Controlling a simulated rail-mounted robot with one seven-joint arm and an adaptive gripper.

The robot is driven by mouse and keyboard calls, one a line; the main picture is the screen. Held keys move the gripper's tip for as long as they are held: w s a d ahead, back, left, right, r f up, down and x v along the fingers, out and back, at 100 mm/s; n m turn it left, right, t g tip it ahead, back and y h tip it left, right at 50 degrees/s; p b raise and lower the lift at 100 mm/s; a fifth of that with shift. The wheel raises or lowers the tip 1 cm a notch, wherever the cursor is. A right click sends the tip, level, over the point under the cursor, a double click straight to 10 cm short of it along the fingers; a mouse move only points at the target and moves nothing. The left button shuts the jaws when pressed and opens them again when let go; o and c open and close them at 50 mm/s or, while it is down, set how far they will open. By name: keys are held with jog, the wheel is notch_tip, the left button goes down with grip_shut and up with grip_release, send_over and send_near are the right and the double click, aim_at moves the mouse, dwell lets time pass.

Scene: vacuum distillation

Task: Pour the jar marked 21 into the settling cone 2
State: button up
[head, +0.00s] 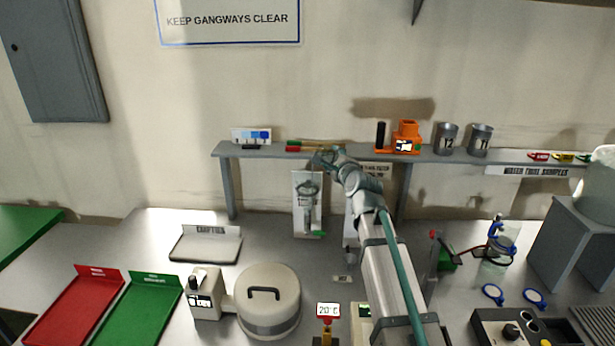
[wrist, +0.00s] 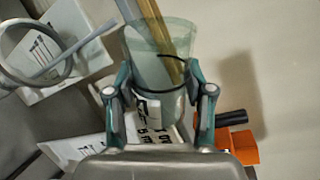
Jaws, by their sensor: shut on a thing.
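My gripper (wrist: 160,95) is shut on a clear greenish glass jar (wrist: 148,60), one finger on each side. The jar's label (wrist: 150,112) is partly visible, but I cannot read its number or tell how much is inside. In the head view my gripper (head: 322,158) is small, in front of the shelf and above a white panel stand (head: 299,218). That stand appears to carry a ring and a narrow vessel; I cannot tell whether it is settling cone 2. A metal ring (wrist: 68,66) and white panel show left of the jar in the wrist view.
A grey shelf (head: 270,153) spans the back, with red and yellow-green sticks (head: 310,147), an orange device (head: 406,134) and metal cups (head: 446,138). A round lidded pot (head: 268,310) stands on the bench. Red (head: 78,305) and green (head: 138,308) trays lie left.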

jog(key=shift+f+n+b, duration=0.25)
jog(key=shift+n+b, duration=0.3)
jog(key=shift+n, duration=0.15)
dwell(1.0)
jog(key=shift+s+a+r+n+h+p, duration=0.25)
jog(key=shift+a+r+n+p, duration=0.2)
jog(key=shift+a+n+p, duration=0.4)
dwell(1.2)
jog(key=shift+r+n+p, duration=0.35)
jog(key=shift+n+p, duration=0.2)
jog(key=shift+n, duration=0.1)
dwell(1.2)
jog(key=shift+f, duration=0.1)
dwell(0.3)
